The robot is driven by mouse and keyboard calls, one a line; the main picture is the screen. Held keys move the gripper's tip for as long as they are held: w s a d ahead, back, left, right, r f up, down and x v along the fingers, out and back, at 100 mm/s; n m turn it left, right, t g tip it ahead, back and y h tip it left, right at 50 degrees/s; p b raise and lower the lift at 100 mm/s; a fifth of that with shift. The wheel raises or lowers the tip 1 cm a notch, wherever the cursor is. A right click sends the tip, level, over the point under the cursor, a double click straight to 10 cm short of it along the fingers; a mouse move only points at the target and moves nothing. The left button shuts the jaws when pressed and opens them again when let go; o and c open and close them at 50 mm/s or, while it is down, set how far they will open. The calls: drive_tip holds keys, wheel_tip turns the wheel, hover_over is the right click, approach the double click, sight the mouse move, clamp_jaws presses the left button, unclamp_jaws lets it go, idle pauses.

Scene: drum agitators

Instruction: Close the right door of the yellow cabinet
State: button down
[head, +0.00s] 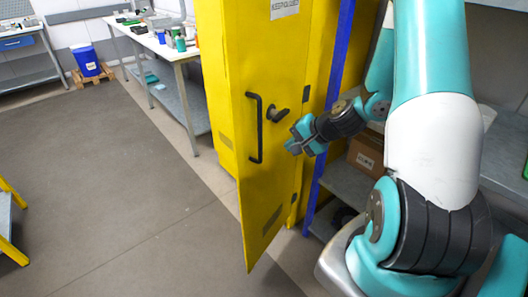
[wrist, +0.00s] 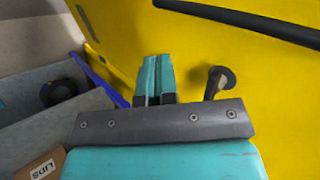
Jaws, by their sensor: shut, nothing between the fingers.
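The yellow cabinet (head: 216,90) stands at the centre of the head view. Its yellow door (head: 275,185) stands ajar, its lower corner jutting towards me. The door has a long black bar handle (head: 259,130) and a dark knob (head: 279,115). My gripper (head: 290,148) is shut and empty, right of the handle and below the knob, close to the door face. In the wrist view my closed teal fingertips (wrist: 154,65) point at the yellow panel (wrist: 200,45), beside the knob (wrist: 217,80) and below the bar handle (wrist: 250,18). Contact with the door cannot be told.
A grey shelf rack with a blue post (head: 328,110) stands close right of the cabinet, holding a cardboard box (head: 366,152). A workbench (head: 150,38) with bottles runs behind on the left. Open grey floor (head: 110,170) lies left of the door.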

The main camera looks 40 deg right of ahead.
drive_tip(key=d+f+m, duration=0.1)
drive_tip(key=p, duration=0.2)
approach(264, 150)
drive_tip(key=a+f, duration=0.3)
drive_tip(key=a, duration=0.1)
drive_tip(key=shift+w+a+f+h+p, duration=0.1)
drive_tip(key=shift+w+a+p, duration=0.2)
drive_tip(key=shift+w, duration=0.25)
drive_tip(key=shift+w+a+h+p, duration=0.1)
drive_tip(key=shift+w+a+p, duration=0.2)
drive_tip(key=shift+w, duration=0.25)
drive_tip(key=shift+w+a+f+h+p, duration=0.1)
drive_tip(key=shift+w+a+p, duration=0.1)
drive_tip(key=shift+w+p, duration=0.25)
drive_tip(key=shift+w, duration=0.2)
